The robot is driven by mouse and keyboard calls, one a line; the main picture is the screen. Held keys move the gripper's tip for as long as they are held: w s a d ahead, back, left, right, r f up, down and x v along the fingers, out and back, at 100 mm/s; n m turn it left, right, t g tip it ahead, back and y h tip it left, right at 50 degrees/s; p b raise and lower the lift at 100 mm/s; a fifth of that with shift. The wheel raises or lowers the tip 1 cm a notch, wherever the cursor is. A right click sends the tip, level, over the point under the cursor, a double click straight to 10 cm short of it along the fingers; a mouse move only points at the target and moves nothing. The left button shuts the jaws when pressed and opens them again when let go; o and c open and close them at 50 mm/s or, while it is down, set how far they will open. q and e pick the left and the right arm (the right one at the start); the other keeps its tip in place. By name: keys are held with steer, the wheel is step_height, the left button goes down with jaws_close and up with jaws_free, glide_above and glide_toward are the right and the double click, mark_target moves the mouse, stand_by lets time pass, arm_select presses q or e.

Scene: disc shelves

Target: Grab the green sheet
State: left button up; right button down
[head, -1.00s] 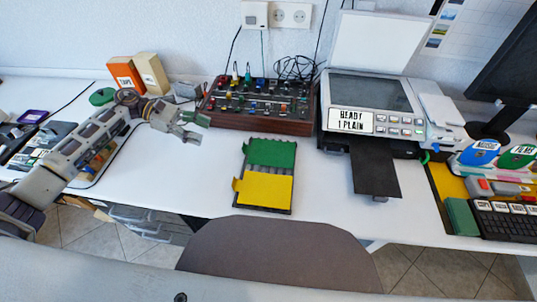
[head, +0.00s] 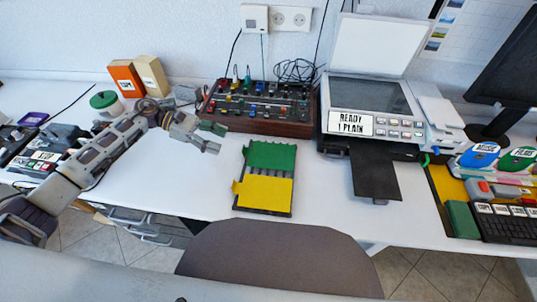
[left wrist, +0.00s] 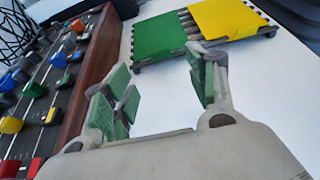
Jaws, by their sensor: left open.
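The green sheet (head: 270,155) lies on the far part of a dark ribbed rack on the white desk, with a yellow sheet (head: 264,194) on the near part. In the left wrist view the green sheet (left wrist: 158,37) is at the top, beyond the fingers, and the yellow sheet (left wrist: 225,18) is to its right. My left gripper (head: 214,137) is open and empty, with green finger pads. It is up and left of the green sheet, apart from it. The pads also show in the left wrist view (left wrist: 160,95). My right gripper is not in view.
A wood-sided mixer panel (head: 258,108) with knobs stands behind the rack. A printer (head: 372,108) with a dark sheet in its tray stands to the right. A chair back (head: 280,255) is in front. The desk left of the rack is clear.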

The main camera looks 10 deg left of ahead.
mark_target(243, 148)
arm_select(q)
steer(key=shift+x, duration=1.4)
steer(key=shift+x, duration=2.6)
steer(key=c, duration=0.8)
